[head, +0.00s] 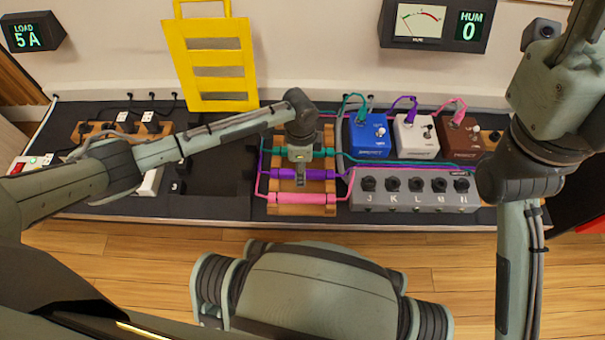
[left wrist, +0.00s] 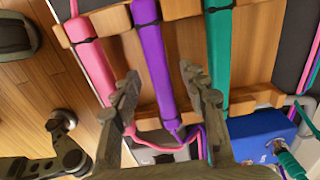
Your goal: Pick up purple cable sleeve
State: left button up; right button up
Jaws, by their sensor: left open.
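The purple cable sleeve (head: 317,174) lies across the wooden rack (head: 287,209), between a teal sleeve (head: 326,153) behind it and a pink sleeve (head: 304,197) in front. My left gripper (head: 300,180) is over the rack and hides part of the purple sleeve in the head view. In the left wrist view the open left gripper (left wrist: 158,92) has one finger on each side of the purple sleeve (left wrist: 152,60). The pink sleeve (left wrist: 92,58) and teal sleeve (left wrist: 217,60) lie outside the fingers. I cannot tell whether the fingers touch anything. My right gripper is not in view.
A grey switch box (head: 414,202) with several knobs stands right of the rack. Blue (head: 369,138), white (head: 416,137) and brown (head: 459,139) pedals stand behind it. A yellow panel (head: 212,65) leans on the wall. Thin cables run from the rack towards the pedals.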

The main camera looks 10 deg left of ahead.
pick_arm(q)
jog(key=shift+c, duration=0.6)
grip_shut()
jog(key=shift+r, duration=0.1)
